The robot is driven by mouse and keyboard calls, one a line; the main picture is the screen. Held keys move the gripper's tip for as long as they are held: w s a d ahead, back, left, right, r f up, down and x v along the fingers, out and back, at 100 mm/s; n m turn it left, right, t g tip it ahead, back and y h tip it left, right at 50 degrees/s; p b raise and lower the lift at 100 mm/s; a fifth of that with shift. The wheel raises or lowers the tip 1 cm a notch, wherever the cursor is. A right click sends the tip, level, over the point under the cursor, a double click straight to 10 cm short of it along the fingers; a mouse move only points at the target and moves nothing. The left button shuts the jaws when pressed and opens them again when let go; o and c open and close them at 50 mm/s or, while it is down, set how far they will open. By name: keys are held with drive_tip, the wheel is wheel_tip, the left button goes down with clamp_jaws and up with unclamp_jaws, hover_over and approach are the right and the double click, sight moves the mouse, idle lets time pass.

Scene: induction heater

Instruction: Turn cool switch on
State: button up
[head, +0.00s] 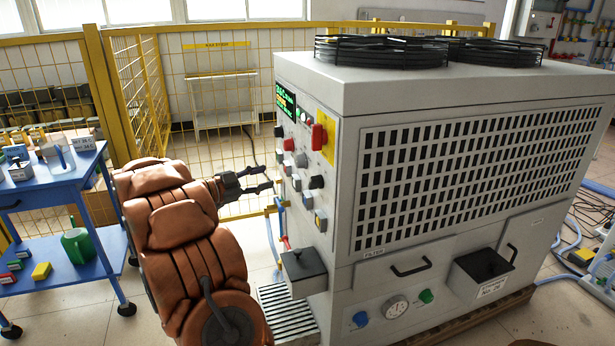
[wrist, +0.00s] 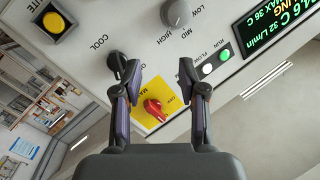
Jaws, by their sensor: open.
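The grey heater cabinet (head: 335,97) has a control panel on its left face. In the wrist view, a small black switch (wrist: 117,61) sits beside the label COOL, partly hidden by my left finger. Its setting is not clear. My gripper (wrist: 156,72) is open and empty in front of the panel, its left fingertip overlapping the black switch in the picture. I cannot tell whether they touch. In the head view my gripper (head: 272,177) points at the panel from the left. I cannot pick out the cool switch there.
A red main switch (wrist: 153,108) on a yellow plate lies between my fingers in the wrist view. A grey knob (wrist: 176,12), a yellow button (wrist: 53,22) and a lit display (wrist: 277,35) are near. A black box (head: 303,268) juts out below. A blue cart (head: 65,185) stands left.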

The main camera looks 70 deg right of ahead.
sight(310, 183)
drive_tip(key=shift+s+d+f+m+g+y, duration=0.1)
drive_tip(key=shift+s+d+m+g+y, duration=0.6)
drive_tip(key=shift+s, duration=1.4)
drive_tip(key=shift+s+d+f+m+g+y, duration=0.1)
drive_tip(key=shift+s+d+m+g+y, duration=0.55)
drive_tip(key=shift+s, duration=1.45)
drive_tip(key=shift+s+d+f+m+g+y, duration=0.15)
drive_tip(key=shift+s+d+g, duration=0.25)
drive_tip(key=shift+s+g, duration=1.2)
drive_tip(key=shift+s+t, duration=0.45)
drive_tip(key=shift+t, duration=0.1)
clamp_jaws()
